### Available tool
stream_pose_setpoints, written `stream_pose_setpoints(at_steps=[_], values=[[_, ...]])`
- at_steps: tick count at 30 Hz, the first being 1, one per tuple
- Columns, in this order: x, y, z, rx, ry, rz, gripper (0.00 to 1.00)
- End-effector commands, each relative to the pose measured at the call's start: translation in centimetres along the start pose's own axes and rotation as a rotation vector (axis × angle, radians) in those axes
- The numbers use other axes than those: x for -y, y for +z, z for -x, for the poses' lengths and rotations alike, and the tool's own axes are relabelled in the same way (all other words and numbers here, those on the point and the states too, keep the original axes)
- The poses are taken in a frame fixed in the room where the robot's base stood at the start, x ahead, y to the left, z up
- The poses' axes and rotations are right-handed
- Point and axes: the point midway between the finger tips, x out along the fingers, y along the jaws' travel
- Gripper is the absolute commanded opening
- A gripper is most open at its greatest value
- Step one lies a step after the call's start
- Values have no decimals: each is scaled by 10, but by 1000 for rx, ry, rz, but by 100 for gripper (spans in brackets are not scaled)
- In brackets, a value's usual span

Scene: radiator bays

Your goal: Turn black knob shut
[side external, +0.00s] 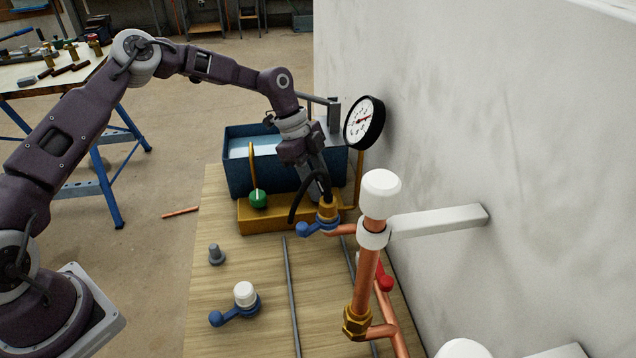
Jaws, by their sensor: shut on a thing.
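My gripper (323,188) points down and is shut on a small black piece (326,197) at the top of a brass fitting (327,212). The fingers cover much of this piece, so I cannot tell whether it is a knob or the end of the black hose. The black hose (293,205) curves beside the gripper and down to its left. A blue lever (308,229) sits at the foot of the brass fitting, at the end of a copper pipe. No other black knob shows clearly.
A blue water tank (236,172) with a yellow base (262,224), green knob (258,199) and gauge (364,122) stands behind. Copper pipe with a white cap (381,190) rises nearer the wall. A blue-lever valve (238,305) and grey plug (216,254) are on the boards.

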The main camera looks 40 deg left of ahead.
Motion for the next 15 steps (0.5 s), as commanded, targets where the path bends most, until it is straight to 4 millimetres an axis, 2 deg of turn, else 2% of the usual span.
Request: stream_pose_setpoints(at_steps=[15], values=[[1,2,-1,4,56,-134,0]])
